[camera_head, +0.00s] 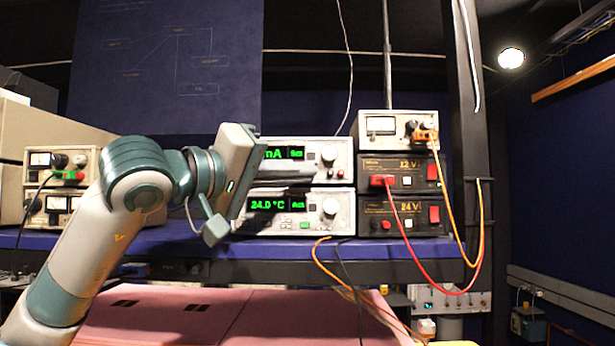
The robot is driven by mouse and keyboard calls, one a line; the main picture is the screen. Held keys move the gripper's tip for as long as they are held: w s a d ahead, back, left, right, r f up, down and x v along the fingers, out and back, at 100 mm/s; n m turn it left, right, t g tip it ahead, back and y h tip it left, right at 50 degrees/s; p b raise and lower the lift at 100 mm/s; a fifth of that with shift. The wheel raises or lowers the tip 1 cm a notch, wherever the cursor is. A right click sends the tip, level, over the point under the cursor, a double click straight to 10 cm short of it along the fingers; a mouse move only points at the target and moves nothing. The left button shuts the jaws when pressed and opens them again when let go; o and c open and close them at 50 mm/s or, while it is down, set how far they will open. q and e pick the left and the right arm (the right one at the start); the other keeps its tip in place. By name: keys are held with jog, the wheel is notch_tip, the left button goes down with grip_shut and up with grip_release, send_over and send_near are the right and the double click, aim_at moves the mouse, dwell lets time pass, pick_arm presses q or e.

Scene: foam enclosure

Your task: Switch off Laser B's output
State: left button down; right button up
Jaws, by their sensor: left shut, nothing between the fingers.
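Two stacked white instruments stand on the shelf in the middle. The lower one (272,222) reads 24.0 °C, with a pale knob and a green button. I cannot read a "Laser B" label on either. My left gripper (312,173) is shut and empty. Its fingers point right across the upper instrument's lower front; I cannot tell whether they touch it. The gripper body hides the left part of both instruments. My right gripper is out of view.
Right of these stand stacked supplies: a white meter unit (372,124), a 12 V box (368,162) and a 24 V box (380,232), with red and orange cables hanging in front. More meter units (40,160) stand left. Pink foam panels (250,315) lie below the shelf.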

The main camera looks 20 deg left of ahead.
pick_arm(q)
jog(key=shift+s+d, duration=0.1)
jog(key=shift+s+d+b, duration=0.2)
jog(key=shift+s+b, duration=0.1)
jog(key=shift+s, duration=0.5)
jog(key=shift+s+d+b, duration=0.25)
jog(key=shift+s+b, duration=0.05)
jog(key=shift+s, duration=0.45)
jog(key=shift+s+d+b, duration=0.2)
jog(key=shift+s+b, duration=0.1)
jog(key=shift+s, duration=0.5)
